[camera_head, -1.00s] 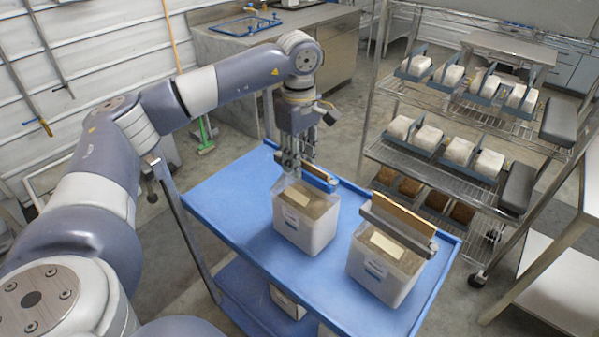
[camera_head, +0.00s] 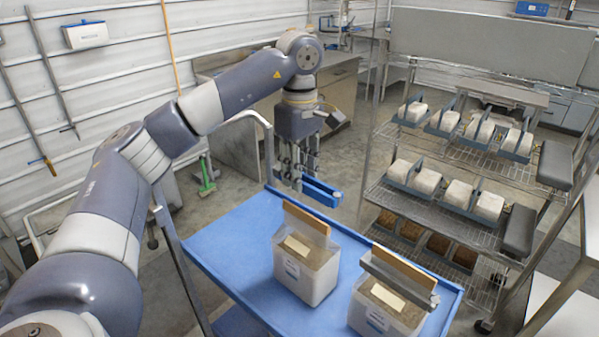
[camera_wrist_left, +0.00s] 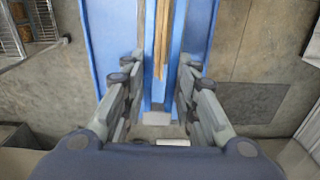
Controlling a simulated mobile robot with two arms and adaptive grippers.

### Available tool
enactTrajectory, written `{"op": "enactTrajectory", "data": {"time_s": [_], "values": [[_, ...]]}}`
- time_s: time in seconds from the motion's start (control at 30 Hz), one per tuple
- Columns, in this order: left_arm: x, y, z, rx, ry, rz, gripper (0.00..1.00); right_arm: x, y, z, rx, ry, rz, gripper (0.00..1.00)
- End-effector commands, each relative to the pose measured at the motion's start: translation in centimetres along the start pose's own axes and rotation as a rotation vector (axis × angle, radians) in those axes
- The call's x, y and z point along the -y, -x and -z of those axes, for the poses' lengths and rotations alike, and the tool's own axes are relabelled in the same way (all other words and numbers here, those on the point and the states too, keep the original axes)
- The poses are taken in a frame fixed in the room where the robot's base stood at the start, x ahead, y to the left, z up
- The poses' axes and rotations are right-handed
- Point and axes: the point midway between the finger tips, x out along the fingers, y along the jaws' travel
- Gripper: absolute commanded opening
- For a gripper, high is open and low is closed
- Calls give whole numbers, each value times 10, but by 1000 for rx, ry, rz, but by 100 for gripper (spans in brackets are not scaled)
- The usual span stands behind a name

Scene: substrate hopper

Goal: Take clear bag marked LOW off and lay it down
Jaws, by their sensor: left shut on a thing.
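Two clear box-shaped bags stand upright on the blue cart (camera_head: 235,235), one at the left (camera_head: 303,272) and one at the right (camera_head: 375,318). Each has a white label on the front, a pale patch on top and a grey and tan upright top edge. I cannot read LOW on either label. My left gripper (camera_head: 297,178) is shut on a blue bar-like clip (camera_head: 321,191), above and just behind the left bag and apart from it. The clip (camera_wrist_left: 173,85) also shows between the fingers in the left wrist view. My right gripper is out of view.
A wire rack (camera_head: 440,205) at the right holds several white blocks in blue holders and brown blocks lower down. A grey bench (camera_head: 335,95) stands behind the cart. The cart's left part is clear. A pale table (camera_head: 560,290) is at the lower right.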

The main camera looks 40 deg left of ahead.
Motion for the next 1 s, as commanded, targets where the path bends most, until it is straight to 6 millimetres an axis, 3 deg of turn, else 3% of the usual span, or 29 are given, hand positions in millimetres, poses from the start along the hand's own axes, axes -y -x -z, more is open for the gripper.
{"op": "enactTrajectory", "data": {"time_s": [0.5,1.0], "values": [[0,33,0,0,0,0,5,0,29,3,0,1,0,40],[0,33,0,0,0,0,5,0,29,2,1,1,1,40]]}}
